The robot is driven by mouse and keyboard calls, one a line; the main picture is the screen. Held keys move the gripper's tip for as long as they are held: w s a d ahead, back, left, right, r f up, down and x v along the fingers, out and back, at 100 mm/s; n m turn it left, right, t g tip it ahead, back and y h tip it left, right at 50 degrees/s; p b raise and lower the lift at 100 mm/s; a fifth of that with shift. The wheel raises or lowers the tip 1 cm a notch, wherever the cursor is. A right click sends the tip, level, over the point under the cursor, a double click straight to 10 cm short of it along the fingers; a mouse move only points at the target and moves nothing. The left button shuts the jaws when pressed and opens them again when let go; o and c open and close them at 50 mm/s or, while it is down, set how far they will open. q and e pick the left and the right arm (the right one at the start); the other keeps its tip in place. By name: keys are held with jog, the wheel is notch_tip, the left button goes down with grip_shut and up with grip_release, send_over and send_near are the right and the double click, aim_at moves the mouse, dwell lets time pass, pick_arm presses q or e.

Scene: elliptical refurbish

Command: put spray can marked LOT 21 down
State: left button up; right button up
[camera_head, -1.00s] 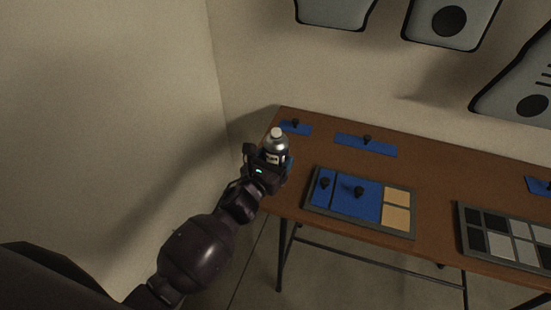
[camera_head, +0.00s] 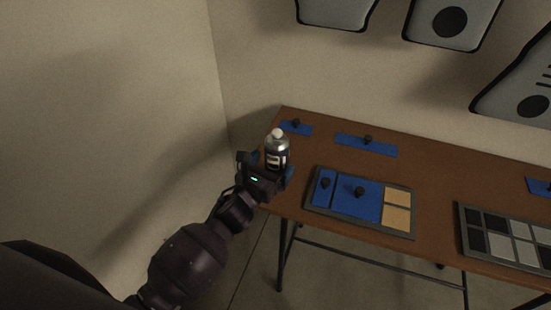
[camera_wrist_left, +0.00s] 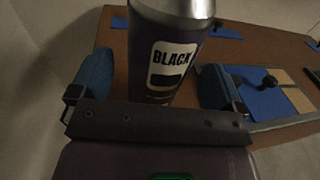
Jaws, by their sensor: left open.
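A spray can (camera_head: 277,150) with a silver top, a pale cap and a dark body stands upright at the left end of the brown table (camera_head: 330,168). In the left wrist view the can (camera_wrist_left: 165,40) shows a white label reading "BLACK"; I cannot read a LOT 21 mark. My left gripper (camera_head: 268,170) is open, its blue-padded fingers on either side of the can. In the left wrist view the fingers of this gripper (camera_wrist_left: 155,85) show a gap on the left of the can; the right pad is very close to it. The can's base is mostly hidden. My right gripper is not in view.
A grey-framed tray (camera_head: 409,225) with blue and tan panels and dark knobs lies right of the can. Blue strips with knobs (camera_head: 372,147) lie along the back. A checkered panel (camera_head: 500,237) lies farther right. Bare table separates them. A wall is behind.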

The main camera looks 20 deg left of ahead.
pick_arm(q)
jog(key=v, duration=0.9)
jog(key=s+a+f+m+g+y, duration=0.1)
jog(key=s+a+f+m+g, duration=0.1)
jog(key=m, duration=0.9)
jog(key=s+a+f+m+g+y, duration=0.1)
jog(key=s+a+f+m+g, duration=0.1)
jog(key=s+a+f+m, duration=0.2)
jog(key=s+a+f+m+g+y, duration=0.2)
jog(key=s+f+m, duration=0.6)
jog(key=m, duration=1.1)
jog(key=shift+s+a+m, duration=0.3)
jog(key=shift+s+a, duration=0.15)
jog(key=shift+s, duration=0.6)
